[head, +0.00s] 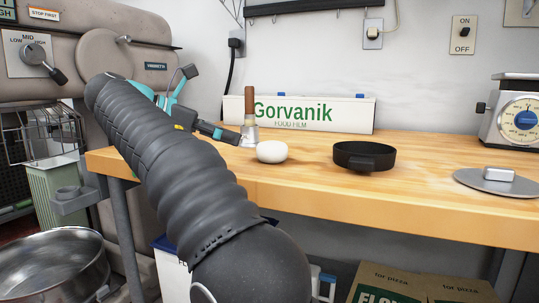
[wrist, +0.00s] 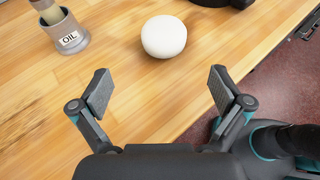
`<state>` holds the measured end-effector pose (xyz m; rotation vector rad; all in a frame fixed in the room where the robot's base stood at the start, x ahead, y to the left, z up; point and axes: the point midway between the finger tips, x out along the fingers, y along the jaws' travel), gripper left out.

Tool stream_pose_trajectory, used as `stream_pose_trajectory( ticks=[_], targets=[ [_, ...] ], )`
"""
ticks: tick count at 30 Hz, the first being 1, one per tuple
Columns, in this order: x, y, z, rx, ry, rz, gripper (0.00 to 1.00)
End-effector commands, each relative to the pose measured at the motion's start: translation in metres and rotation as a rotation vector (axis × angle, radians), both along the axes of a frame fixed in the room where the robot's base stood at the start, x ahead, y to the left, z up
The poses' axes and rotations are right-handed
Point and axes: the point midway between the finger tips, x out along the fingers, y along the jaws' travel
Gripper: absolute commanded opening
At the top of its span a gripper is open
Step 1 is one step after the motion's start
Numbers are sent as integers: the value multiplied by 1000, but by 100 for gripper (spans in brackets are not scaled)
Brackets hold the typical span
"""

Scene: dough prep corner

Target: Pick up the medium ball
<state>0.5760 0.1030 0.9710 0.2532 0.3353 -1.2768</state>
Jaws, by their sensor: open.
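A single white dough ball (head: 272,152) sits on the wooden table near its front edge in the head view. No other ball shows, so I cannot compare sizes. It also shows in the wrist view (wrist: 164,37), ahead of my gripper (wrist: 158,92) and roughly centred between its fingers. My gripper is open and empty, its two fingers wide apart and short of the ball. In the head view my gripper (head: 228,135) is left of the ball, partly hidden by my arm.
An oil pot (head: 249,132) with a wooden-handled brush stands just behind the ball. A black round pan (head: 364,155) is to the right. A metal scraper disc (head: 496,181) and a scale (head: 515,115) are at far right. A food film box (head: 305,113) lies along the wall.

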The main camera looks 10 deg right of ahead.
Motion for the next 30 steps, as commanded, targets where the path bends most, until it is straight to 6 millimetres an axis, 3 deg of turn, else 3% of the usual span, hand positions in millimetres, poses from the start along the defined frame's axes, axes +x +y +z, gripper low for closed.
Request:
stream_pose_trajectory(
  ticks=[3,7,17,30],
  targets=[
    [6,-28,-14,0,0,-14,100],
    [11,-47,-20,1,0,-15,100],
    [16,-63,-26,0,0,-10,100],
    [25,-106,-42,0,0,-7,100]
  ],
)
